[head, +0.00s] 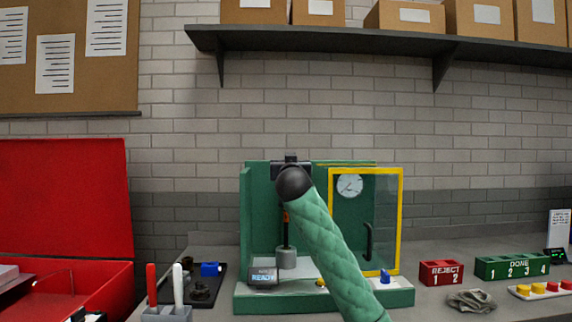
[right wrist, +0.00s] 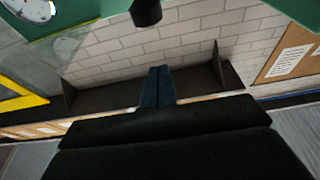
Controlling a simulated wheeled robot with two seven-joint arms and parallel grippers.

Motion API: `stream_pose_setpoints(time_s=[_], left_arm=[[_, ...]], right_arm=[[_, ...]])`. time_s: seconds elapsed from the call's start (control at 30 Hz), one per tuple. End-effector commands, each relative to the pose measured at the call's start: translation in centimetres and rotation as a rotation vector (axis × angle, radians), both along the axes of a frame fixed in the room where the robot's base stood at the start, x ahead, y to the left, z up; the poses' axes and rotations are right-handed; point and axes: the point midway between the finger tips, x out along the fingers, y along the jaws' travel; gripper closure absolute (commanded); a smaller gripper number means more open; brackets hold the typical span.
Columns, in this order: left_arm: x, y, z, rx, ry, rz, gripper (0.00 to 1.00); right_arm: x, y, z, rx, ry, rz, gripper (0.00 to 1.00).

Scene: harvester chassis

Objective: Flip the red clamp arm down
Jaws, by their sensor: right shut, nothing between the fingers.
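A green fixture (head: 255,200) stands on the bench against the wall, with a yellow-framed clear door (head: 400,225) on its right side. I cannot make out a red clamp arm for certain; my right arm covers part of the fixture. A dark rod with a small orange part (head: 286,216) stands above a grey cylinder (head: 287,260) inside it. My right gripper (head: 291,158) is at the fixture's top edge, and its shut, empty fingers (right wrist: 157,86) show in the right wrist view. A black cylindrical part (right wrist: 145,12) is beyond the fingertips, apart from them. My left gripper is out of view.
A dial gauge (head: 350,186) sits behind the door, with a black handle (head: 367,242) near it. A READY display (head: 263,277) is at the front. An open red box (head: 65,200) is left. A shelf (head: 380,42) hangs above.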

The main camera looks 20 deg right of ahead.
Motion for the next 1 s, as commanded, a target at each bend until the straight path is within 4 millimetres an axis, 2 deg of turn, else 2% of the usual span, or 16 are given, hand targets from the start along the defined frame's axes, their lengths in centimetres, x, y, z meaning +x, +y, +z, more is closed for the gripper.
stream_pose_setpoints(time_s=[0.03,0.5,0.7,1.0], left_arm=[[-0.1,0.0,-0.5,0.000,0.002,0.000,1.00],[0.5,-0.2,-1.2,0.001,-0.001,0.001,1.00],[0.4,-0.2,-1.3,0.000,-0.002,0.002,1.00],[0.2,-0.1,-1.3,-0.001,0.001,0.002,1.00]], right_arm=[[-0.6,0.3,-0.8,0.001,0.002,0.001,1.00],[-7.1,2.1,-2.9,0.000,-0.001,0.001,1.00],[-8.1,2.3,-3.1,-0.001,-0.002,0.000,1.00],[-8.2,2.4,-3.2,-0.001,-0.002,0.000,1.00]])
